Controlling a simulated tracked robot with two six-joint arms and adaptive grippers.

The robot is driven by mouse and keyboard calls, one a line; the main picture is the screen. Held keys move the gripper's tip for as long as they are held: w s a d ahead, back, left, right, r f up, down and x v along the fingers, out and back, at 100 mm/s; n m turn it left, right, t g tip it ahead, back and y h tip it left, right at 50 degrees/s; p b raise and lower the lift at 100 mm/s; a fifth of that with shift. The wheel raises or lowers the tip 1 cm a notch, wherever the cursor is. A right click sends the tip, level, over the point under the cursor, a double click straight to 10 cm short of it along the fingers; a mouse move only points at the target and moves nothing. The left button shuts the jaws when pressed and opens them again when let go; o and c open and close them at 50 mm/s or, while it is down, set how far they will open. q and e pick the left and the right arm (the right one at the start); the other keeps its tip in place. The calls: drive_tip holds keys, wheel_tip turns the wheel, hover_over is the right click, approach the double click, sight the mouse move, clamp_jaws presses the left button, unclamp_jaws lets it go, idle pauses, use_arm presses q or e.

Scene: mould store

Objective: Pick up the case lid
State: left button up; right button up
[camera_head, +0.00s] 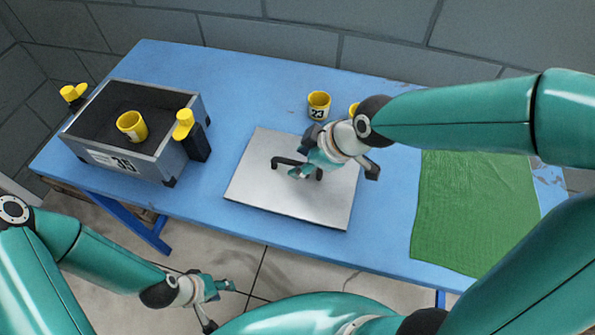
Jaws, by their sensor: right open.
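The case lid (255,187) is a flat, light grey plate lying on the blue table, with a dark bar handle (287,161) near its middle. My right gripper (301,174) is over the lid, open, with its fingers close by the handle. I cannot tell whether they touch it, and the hand hides part of the handle. The open grey case (160,165), labelled 35, stands to the left with a dark interior and a yellow cup (131,125) in it. My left gripper (222,304) is low in front of the table, empty, its fingers apart.
Yellow-topped dark clamps (191,136) stand at the case's two sides. A yellow cup marked 23 (318,105) is behind the lid, with another yellow thing partly hidden beside it. A green cloth (468,205) covers the right of the blue table (245,85).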

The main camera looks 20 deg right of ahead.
drive_tip(key=shift+x, duration=1.5)
clamp_jaws()
drive_tip(key=shift+r, duration=0.1)
